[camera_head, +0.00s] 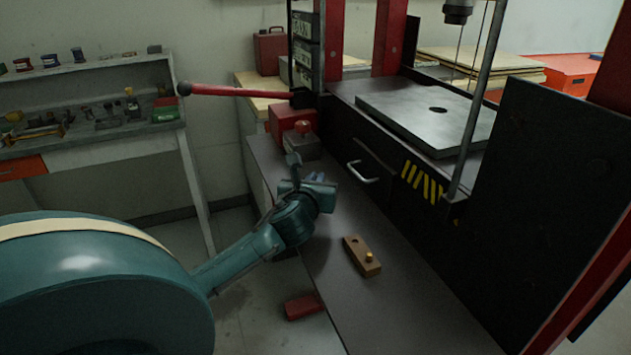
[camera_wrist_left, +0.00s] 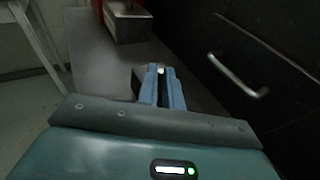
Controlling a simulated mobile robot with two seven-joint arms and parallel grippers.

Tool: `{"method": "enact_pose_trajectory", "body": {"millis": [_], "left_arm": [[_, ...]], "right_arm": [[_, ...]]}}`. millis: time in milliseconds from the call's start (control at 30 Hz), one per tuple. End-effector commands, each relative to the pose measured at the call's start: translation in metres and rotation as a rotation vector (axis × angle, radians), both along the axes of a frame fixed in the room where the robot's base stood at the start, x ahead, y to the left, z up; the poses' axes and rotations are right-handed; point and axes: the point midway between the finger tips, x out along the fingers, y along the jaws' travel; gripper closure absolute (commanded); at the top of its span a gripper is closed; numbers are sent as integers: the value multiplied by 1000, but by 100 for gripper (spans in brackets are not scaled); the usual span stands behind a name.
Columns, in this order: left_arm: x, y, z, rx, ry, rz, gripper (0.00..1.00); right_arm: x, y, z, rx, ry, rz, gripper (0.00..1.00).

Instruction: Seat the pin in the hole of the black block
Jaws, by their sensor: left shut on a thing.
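My left gripper (camera_head: 318,180) is low over the dark bench, beyond the wooden block. In the left wrist view its blue fingers (camera_wrist_left: 162,88) are close together, with a small bright tip, seemingly the pin (camera_wrist_left: 160,70), between them. The rest of the pin is hidden by the fingers. A dark block-like shape (camera_wrist_left: 138,83), possibly the black block, shows just left of the fingers. I cannot make out its hole, nor whether the pin touches it. In the head view the gripper hides this spot. My right gripper is not in view.
A wooden block (camera_head: 355,252) with a brass peg lies on the bench (camera_head: 385,300). A grey block (camera_head: 301,146) with a red knob stands beyond the gripper. The black press cabinet with a drawer handle (camera_head: 362,174) borders the bench on the right.

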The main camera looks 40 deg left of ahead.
Motion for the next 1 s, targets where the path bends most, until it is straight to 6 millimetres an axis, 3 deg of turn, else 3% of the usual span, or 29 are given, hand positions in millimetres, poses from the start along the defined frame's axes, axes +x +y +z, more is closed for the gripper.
{"method": "enact_pose_trajectory", "body": {"millis": [533, 567, 800, 1000], "left_arm": [[-1, -1, -20, -7, 18, -1, 100], [-1, -1, -21, -8, 20, -1, 92], [-2, -2, -22, -10, 21, 1, 72], [-2, -2, -22, -11, 22, 1, 71]], "right_arm": [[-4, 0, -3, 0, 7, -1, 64], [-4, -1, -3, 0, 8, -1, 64], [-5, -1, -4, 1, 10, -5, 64], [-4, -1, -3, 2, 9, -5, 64]]}}
